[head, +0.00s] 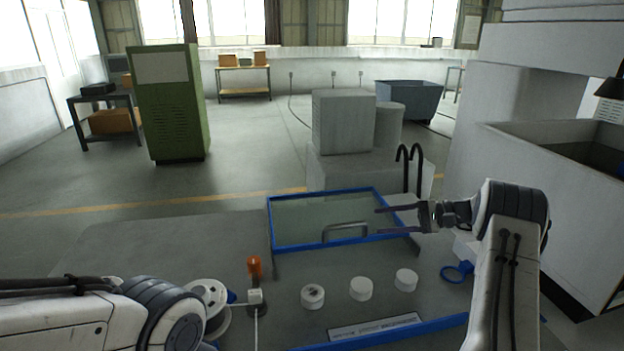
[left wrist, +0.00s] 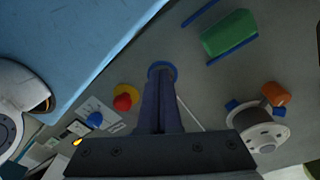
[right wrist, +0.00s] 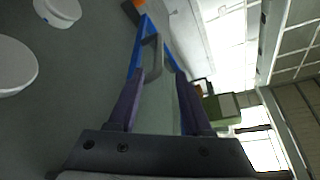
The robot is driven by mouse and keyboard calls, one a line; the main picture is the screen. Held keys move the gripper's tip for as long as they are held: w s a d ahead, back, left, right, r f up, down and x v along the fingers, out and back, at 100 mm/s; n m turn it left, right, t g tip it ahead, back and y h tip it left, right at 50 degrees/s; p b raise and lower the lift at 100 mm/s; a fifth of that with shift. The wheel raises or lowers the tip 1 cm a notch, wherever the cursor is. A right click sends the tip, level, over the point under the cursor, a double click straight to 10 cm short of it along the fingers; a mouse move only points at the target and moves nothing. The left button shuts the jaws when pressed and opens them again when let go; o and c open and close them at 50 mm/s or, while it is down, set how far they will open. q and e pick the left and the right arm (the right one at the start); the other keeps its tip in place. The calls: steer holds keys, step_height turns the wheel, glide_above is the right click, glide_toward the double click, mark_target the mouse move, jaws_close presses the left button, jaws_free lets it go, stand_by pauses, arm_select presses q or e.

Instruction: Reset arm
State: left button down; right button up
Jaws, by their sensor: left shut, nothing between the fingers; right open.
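My right arm comes in from the right in the head view. Its gripper (head: 380,218) is open and empty, in front of a blue-framed glass panel (head: 384,240) with a grey handle (head: 345,230). In the right wrist view the open fingers (right wrist: 155,100) point along the panel and its handle (right wrist: 152,58). My left arm shows at the lower left of the head view, its gripper out of that picture. In the left wrist view the left gripper (left wrist: 160,85) is shut and empty above a grey surface, near a red button on a yellow base (left wrist: 123,100).
White round knobs (head: 361,288) line the grey surface. An orange part (head: 255,266) and a white spool (head: 208,297) are to their left. A blue ring (head: 457,272) lies at right. The left wrist view shows a green block (left wrist: 229,34). A green cabinet (head: 170,105) stands beyond.

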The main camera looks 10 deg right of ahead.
steer(key=s+a+r+n+g+h, duration=0.1)
steer(key=s+a+n+g, duration=0.15)
steer(key=a, duration=0.65)
steer(key=s+a+r+n+g+h, duration=0.1)
steer(key=a+g+h, duration=0.15)
steer(key=a, duration=0.65)
steer(key=s+a+n+g+h, duration=0.4)
steer(key=s+a+n, duration=0.1)
steer(key=s+a, duration=0.7)
steer(key=s+f+n+t+h, duration=0.3)
steer(key=s+n+h, duration=0.3)
steer(key=s, duration=1.4)
steer(key=n, duration=0.3)
steer(key=shift+s+a+n, duration=0.15)
steer(key=shift+s+n, duration=0.1)
steer(key=shift+n, duration=0.1)
